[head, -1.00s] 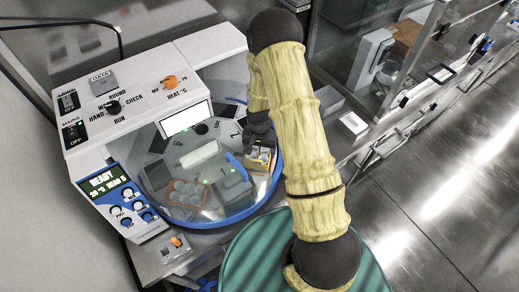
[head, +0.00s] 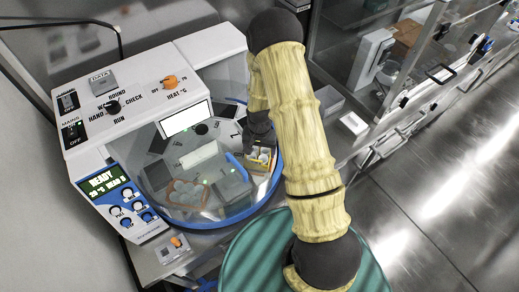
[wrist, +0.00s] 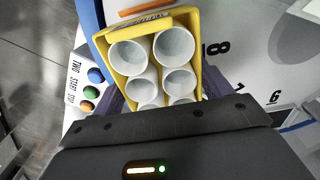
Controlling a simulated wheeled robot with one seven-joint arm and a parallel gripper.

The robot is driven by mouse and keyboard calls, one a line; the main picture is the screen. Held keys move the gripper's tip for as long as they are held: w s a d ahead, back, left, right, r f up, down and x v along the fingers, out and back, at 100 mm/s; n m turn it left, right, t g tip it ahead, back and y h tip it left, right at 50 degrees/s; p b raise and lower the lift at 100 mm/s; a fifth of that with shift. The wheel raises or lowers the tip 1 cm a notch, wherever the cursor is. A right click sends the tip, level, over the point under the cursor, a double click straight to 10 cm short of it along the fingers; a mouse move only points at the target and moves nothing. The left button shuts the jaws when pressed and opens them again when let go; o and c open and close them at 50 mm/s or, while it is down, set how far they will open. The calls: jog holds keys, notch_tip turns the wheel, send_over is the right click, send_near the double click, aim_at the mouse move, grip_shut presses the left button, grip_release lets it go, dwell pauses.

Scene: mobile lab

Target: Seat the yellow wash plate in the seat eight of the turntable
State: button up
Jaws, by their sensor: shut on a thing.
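The yellow wash plate (head: 273,157) holds several white round cups; it also shows in the wrist view (wrist: 154,69). My gripper (head: 259,139) is shut on the plate, and its dark body covers the plate's near end in the wrist view. The plate is over the right side of the turntable (head: 212,146), inside the blue rim. In the wrist view the printed 8 (wrist: 217,48) of the turntable (wrist: 252,65) is just right of the plate. The seat under the plate is hidden, so I cannot tell whether the plate touches it.
The blue rim (head: 262,199) curves close around. The white control housing (head: 150,85) rises behind. Coloured buttons (wrist: 92,92) show left in the wrist view.

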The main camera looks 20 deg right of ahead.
aim_at(260, 149)
jog(key=shift+w, duration=0.15)
jog(key=shift+a+f, duration=0.15)
jog(key=shift+d+f+b, duration=0.3)
jog(key=shift+f+b, duration=0.05)
jog(key=shift+a+f+b, duration=0.15)
jog(key=shift+f+b, duration=0.3)
jog(key=shift+f, duration=0.1)
jog(key=o, duration=1.1)
jog(key=shift+r, duration=0.1)
notch_tip(260, 149, up, 17)
jog(key=b, duration=0.3)
jog(key=shift+r+b, duration=0.15)
jog(key=shift+b, duration=0.15)
